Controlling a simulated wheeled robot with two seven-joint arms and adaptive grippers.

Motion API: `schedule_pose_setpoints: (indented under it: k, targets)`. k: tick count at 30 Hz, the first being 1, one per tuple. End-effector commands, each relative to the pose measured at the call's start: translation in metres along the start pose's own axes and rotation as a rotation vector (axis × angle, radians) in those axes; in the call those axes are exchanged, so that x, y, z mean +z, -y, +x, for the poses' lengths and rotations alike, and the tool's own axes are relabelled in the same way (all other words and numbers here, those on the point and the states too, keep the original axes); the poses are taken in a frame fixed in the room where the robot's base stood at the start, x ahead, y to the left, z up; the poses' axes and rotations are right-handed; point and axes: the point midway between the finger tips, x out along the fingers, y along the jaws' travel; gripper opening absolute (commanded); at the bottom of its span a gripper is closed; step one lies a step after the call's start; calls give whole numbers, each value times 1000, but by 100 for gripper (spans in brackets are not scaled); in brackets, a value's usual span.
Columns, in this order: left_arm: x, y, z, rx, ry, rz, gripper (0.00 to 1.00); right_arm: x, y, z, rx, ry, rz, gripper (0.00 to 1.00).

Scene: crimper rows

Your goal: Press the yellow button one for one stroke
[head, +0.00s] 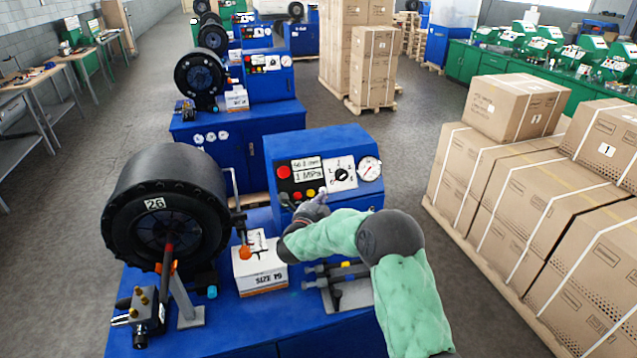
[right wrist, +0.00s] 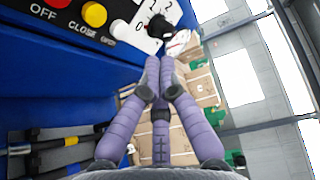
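The yellow button (head: 310,193) is the middle of three small buttons on the black control panel of the blue crimper. My right gripper (head: 319,199) is just in front of the panel's lower edge, below the buttons. In the right wrist view its purple fingers (right wrist: 159,68) are drawn together, tips meeting, with nothing between them. The tips appear right of the yellow button, below the black dial. I cannot tell whether they touch the panel. My left gripper is out of view.
The panel also has a large red button (head: 283,172), a black dial (head: 342,174) and a gauge (head: 370,168). Stacked cartons (head: 550,190) stand right.

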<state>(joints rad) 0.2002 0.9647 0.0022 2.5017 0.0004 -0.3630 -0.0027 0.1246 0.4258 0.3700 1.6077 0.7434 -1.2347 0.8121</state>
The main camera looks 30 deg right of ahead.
Motion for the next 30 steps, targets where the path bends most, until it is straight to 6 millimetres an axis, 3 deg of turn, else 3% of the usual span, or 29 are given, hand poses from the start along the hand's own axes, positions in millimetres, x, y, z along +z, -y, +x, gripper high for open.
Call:
schedule_pose_setpoints:
  k: [16,30]
  targets:
    - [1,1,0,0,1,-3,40,4,-3,4,0,3,-2,0]
    - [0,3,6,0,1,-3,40,32,-32,42,0,3,-1,0]
